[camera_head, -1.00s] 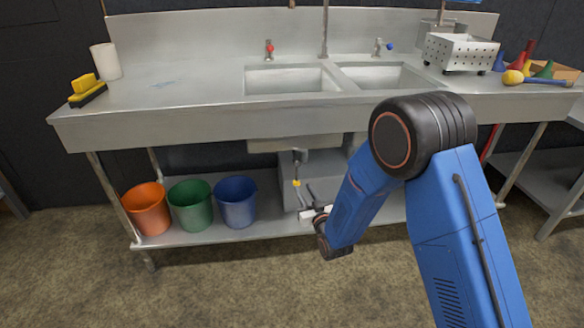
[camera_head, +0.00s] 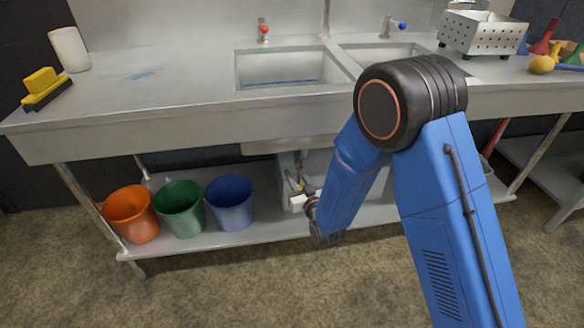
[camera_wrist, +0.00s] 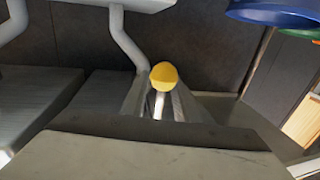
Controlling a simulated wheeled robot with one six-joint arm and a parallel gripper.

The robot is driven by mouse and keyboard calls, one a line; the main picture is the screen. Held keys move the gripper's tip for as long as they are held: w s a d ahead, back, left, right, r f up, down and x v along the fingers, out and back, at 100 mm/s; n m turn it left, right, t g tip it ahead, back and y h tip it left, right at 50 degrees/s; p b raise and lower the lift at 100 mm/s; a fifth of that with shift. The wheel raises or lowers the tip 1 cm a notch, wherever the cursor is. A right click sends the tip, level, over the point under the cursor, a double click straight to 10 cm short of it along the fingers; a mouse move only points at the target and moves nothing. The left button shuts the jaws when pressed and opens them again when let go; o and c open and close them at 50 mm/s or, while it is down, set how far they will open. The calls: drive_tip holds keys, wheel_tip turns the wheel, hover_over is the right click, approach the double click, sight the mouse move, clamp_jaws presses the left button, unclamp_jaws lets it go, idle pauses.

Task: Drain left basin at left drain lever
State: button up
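The left basin (camera_head: 285,68) is sunk in the steel counter; a thin blue strip shows low inside it. Below, the left drain lever has a round yellow knob (camera_wrist: 164,76) on a pale shaft, seen in the wrist view straight ahead of my gripper (camera_wrist: 163,103). My gripper's two grey fingers stand apart on either side of the shaft, and I cannot tell whether they touch it. The right basin (camera_head: 390,54) is partly hidden by my arm.
Orange (camera_head: 131,213), green (camera_head: 181,208) and blue (camera_head: 231,203) buckets stand on the lower shelf, left of my gripper. Pale drain pipes (camera_wrist: 127,40) run beside the lever. A perforated basket (camera_head: 482,34) sits on the counter at right.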

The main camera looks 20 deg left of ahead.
drive_tip(key=shift+w+a, duration=0.2)
drive_tip(key=shift+w, duration=0.05)
clamp_jaws()
